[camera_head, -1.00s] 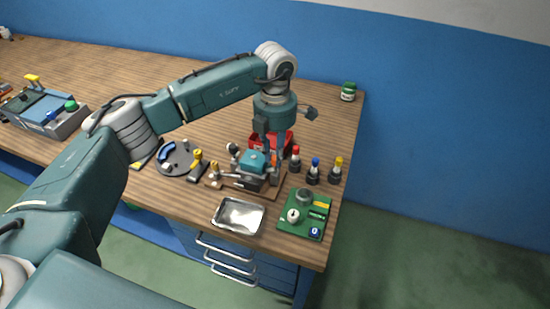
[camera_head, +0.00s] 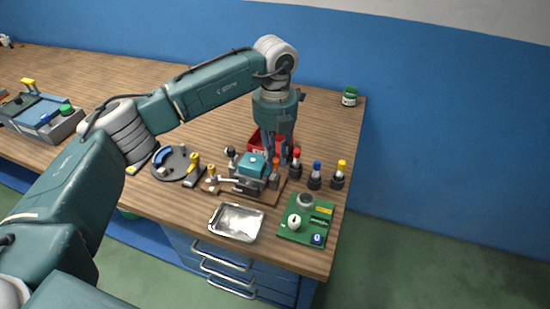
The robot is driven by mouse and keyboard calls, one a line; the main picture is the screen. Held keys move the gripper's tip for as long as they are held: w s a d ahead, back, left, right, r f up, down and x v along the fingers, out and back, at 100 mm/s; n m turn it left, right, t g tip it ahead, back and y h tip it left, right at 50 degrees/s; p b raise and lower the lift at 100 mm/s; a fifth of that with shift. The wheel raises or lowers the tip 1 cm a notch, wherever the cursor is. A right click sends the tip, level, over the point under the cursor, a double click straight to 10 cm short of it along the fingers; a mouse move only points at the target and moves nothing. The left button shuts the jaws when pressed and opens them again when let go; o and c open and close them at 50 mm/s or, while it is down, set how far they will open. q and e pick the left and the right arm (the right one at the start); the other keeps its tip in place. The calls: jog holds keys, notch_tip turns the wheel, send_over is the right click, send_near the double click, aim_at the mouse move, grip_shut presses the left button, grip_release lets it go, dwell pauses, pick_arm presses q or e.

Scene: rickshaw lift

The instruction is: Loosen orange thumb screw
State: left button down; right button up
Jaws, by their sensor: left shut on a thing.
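A teal block (camera_head: 251,167) is held in a small grey fixture on a wooden board (camera_head: 262,196) near the table's front edge. A small orange-red piece, apparently the orange thumb screw (camera_head: 276,161), shows at the fixture's right side, mostly hidden by my fingers. My left gripper (camera_head: 278,157) comes down from above, with its fingers closed around that piece. The fingertips are small and partly merge with the fixture. My right gripper is not in view.
Bottles with red (camera_head: 296,163), blue and yellow tops stand close to the right of the fixture. A red bin (camera_head: 256,141) is behind it. In front are a metal tray (camera_head: 217,230) and a green board (camera_head: 290,233). A round grey plate (camera_head: 170,172) lies left.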

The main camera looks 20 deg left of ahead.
aim_at(275, 160)
pick_arm(q)
jog(key=shift+w+r+n, duration=0.2)
jog(key=shift+n, duration=0.4)
jog(key=c, duration=1.7)
grip_release()
jog(key=shift+o, duration=0.6)
jog(key=shift+s+f, duration=0.1)
notch_tip(275, 160, up, 12)
